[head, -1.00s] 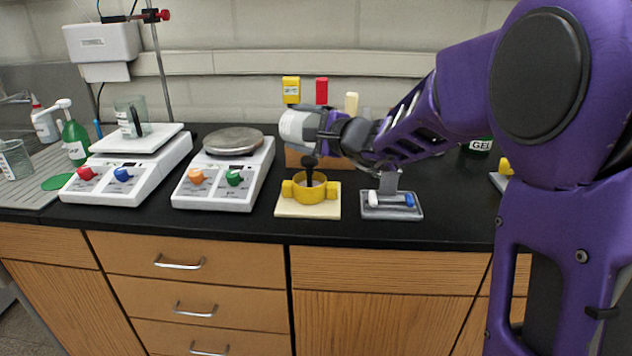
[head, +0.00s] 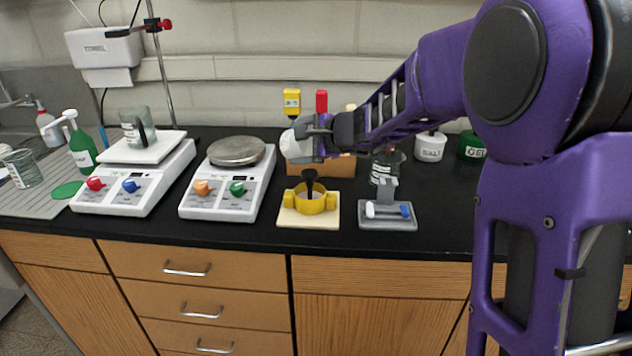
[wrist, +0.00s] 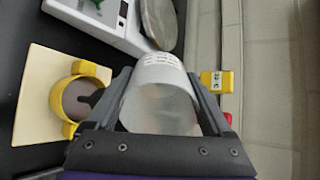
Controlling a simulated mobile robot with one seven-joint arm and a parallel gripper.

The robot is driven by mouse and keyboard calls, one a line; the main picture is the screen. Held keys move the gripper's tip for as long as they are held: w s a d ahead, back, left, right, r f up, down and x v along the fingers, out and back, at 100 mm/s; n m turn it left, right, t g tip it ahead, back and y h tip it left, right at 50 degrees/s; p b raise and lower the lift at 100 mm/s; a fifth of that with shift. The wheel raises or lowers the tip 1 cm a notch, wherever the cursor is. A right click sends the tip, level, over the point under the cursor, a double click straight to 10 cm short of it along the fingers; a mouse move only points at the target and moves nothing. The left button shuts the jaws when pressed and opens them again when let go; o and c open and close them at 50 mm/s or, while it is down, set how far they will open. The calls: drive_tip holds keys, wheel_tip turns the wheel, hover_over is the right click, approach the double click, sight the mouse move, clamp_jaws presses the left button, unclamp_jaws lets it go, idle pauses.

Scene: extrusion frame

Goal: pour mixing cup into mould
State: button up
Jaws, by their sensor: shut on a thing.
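The white mixing cup (head: 299,146), with dark print on its side, is held in my gripper (head: 313,138), above and slightly behind the mould. In the wrist view the cup (wrist: 160,98) sits between both fingers, and its inside looks pale. I cannot tell its exact tilt. The yellow round mould (head: 317,205) has side lugs and stands on a cream board (head: 290,219). A dark piece (head: 309,180) stands up in the mould. The mould (wrist: 67,113) shows a grey-mauve fill inside in the wrist view. The cup is apart from the mould.
Two white balances (head: 148,185) (head: 232,195) stand left of the mould. A grey tray (head: 380,222) with small white and blue pieces lies right of it. The front counter strip is clear.

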drive_tip(key=shift+a+r+g+h+p, duration=0.1)
drive_tip(key=shift+r+g+h+p, duration=0.3)
drive_tip(key=shift+p, duration=1.55)
drive_tip(key=shift+f, duration=0.15)
drive_tip(key=shift+w+r, duration=0.1)
drive_tip(key=shift+r, duration=0.1)
drive_tip(key=shift+a+f+g+h, duration=0.1)
drive_tip(key=shift+f+g+h, duration=0.15)
drive_tip(key=shift+g+h, duration=0.2)
